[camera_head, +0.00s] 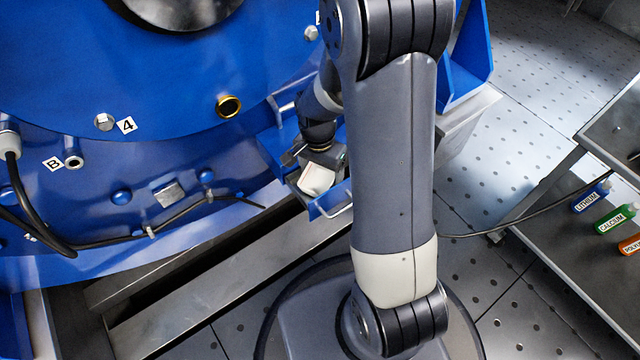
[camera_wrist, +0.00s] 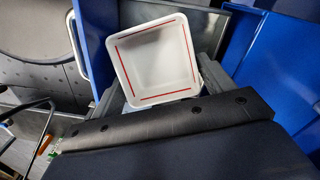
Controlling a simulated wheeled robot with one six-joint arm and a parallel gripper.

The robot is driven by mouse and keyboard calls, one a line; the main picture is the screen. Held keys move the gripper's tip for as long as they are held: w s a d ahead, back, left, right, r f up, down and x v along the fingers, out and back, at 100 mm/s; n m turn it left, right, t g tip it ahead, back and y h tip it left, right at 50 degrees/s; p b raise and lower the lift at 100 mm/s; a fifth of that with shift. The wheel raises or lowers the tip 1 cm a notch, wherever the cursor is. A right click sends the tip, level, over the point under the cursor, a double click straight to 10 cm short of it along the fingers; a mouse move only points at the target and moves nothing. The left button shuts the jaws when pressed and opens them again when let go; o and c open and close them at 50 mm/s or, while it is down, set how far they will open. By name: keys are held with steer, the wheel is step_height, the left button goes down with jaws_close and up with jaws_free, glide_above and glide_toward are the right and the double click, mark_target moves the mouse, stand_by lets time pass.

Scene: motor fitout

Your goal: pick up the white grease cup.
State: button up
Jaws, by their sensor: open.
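The white grease cup (camera_wrist: 157,62) is a square, open-topped cup with red lines inside, and it looks empty. In the head view the cup (camera_head: 316,179) sits in a blue holder (camera_head: 330,205) beside the blue motor housing. My gripper (camera_head: 314,172) is at the cup, pointing down. In the wrist view my gripper (camera_wrist: 160,88) has its dark fingers on either side of the cup and is open. I cannot tell whether a finger touches the cup. The cup's near lower side is hidden behind the gripper body.
The large blue motor housing (camera_head: 190,90) fills the left, with bolts, a brass-ringed port (camera_head: 229,106) and a black cable. A shelf (camera_head: 575,220) with several labelled bottles stands at right. Perforated floor lies between.

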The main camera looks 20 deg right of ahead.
mark_target(323, 180)
steer(key=shift+r, duration=0.1)
steer(key=c, duration=0.7)
steer(key=shift+r+p, duration=0.35)
steer(key=shift+r, duration=0.15)
step_height(323, 180, up, 7)
steer(key=p, duration=0.3)
steer(key=w+d+p, duration=0.1)
steer(key=d, duration=0.4)
steer(key=w+d+p, duration=0.1)
steer(key=w+d, duration=0.1)
steer(key=d, duration=0.4)
steer(key=w+d+f+p, duration=0.1)
steer(key=w+d, duration=0.1)
steer(key=d, duration=0.4)
steer(key=shift+w+d, duration=0.1)
steer(key=shift+w, duration=0.15)
